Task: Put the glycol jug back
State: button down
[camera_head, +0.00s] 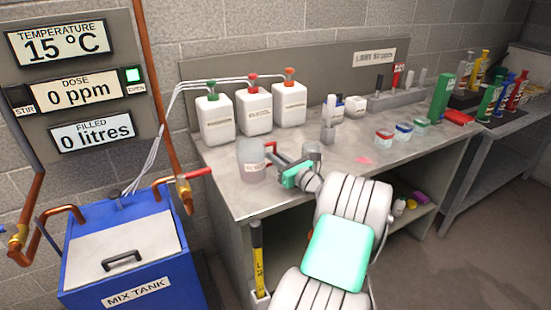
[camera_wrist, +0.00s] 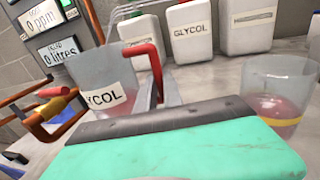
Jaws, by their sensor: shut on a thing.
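The glycol jug (camera_head: 251,161) is a clear, greyish jug with a red handle, upright near the left front of the bench. In the wrist view the jug (camera_wrist: 104,72) shows its label, partly cut off, and some pinkish content low down. My gripper (camera_head: 273,162) is shut on the jug's red handle, which stands up between the fingers in the wrist view (camera_wrist: 160,90). I cannot tell if the jug's base touches the bench. A white container marked GLYCOL (camera_wrist: 192,32) with a red cap stands behind it.
The bench top (camera_head: 228,201) carries three white capped containers at the back. A clear jug with pinkish liquid and a yellow band (camera_wrist: 280,95) stands right of my gripper. The blue mix tank (camera_head: 130,255) is at left. A pink patch (camera_head: 365,160) lies on the bench.

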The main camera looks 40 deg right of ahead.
jog(key=shift+f, duration=0.15)
jog(key=c, duration=1.5)
grip_release()
jog(key=shift+r, duration=0.2)
jog(key=s, duration=0.3)
jog(key=s+b, duration=0.1)
jog(key=s, duration=0.3)
jog(key=s+a, duration=0.1)
jog(key=s, duration=0.3)
jog(key=shift+f+b, duration=0.25)
jog(key=shift+b, duration=0.1)
jog(key=shift+s+a+r, duration=0.1)
jog(key=shift+s+r, duration=0.1)
jog(key=shift+s, duration=0.3)
